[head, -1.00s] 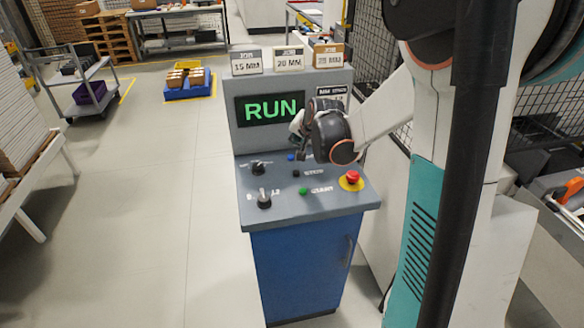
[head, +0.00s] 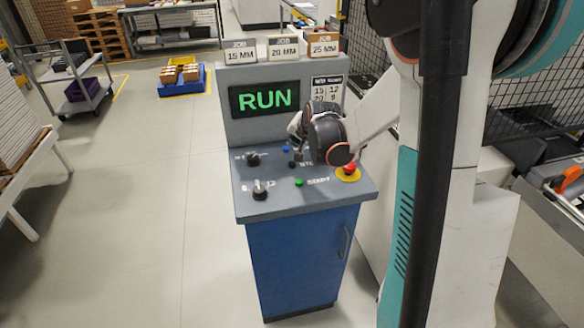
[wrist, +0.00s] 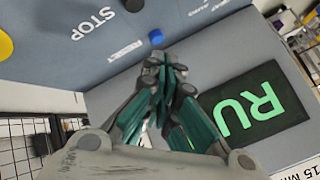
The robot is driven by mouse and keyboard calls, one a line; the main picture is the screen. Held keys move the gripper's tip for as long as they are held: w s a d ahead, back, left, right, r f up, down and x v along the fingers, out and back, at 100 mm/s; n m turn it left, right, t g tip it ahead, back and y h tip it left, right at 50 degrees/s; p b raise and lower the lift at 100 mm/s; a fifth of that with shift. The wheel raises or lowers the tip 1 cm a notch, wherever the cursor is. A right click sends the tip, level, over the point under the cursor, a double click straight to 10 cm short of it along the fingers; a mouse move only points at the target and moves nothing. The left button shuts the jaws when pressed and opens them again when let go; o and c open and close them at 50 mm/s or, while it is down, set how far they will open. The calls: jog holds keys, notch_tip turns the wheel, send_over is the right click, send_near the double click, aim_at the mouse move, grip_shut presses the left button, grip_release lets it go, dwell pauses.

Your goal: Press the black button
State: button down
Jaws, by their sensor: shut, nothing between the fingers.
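The black button (head: 292,164) sits on the sloping grey panel of the blue console, beside a partly covered white label. In the wrist view the black button (wrist: 133,5) is at the top edge, beside the word STOP. My gripper (head: 295,148) is just above the panel, close to the black button in the head view. In the wrist view my gripper (wrist: 168,72) is shut and empty, its tips pointing toward the panel near the blue button (wrist: 156,36). The tips look apart from the black button there. Contact is hard to judge in the head view.
The panel also bears a green button (head: 298,182), a red emergency knob (head: 349,169) on yellow, and two black rotary switches (head: 260,190). A green RUN display (head: 264,98) stands behind. Three job boxes (head: 283,47) sit on top.

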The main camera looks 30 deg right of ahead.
jog(key=shift+f+b, duration=1.7)
jog(key=shift+f, duration=0.95)
jog(key=shift+f+b, duration=0.8)
jog(key=shift+f, duration=0.05)
jog(key=shift+r, duration=0.1)
jog(key=shift+r+p, duration=0.6)
jog(key=shift+r, duration=0.25)
jog(key=shift+r+p, duration=1.7)
jog(key=shift+r, duration=0.8)
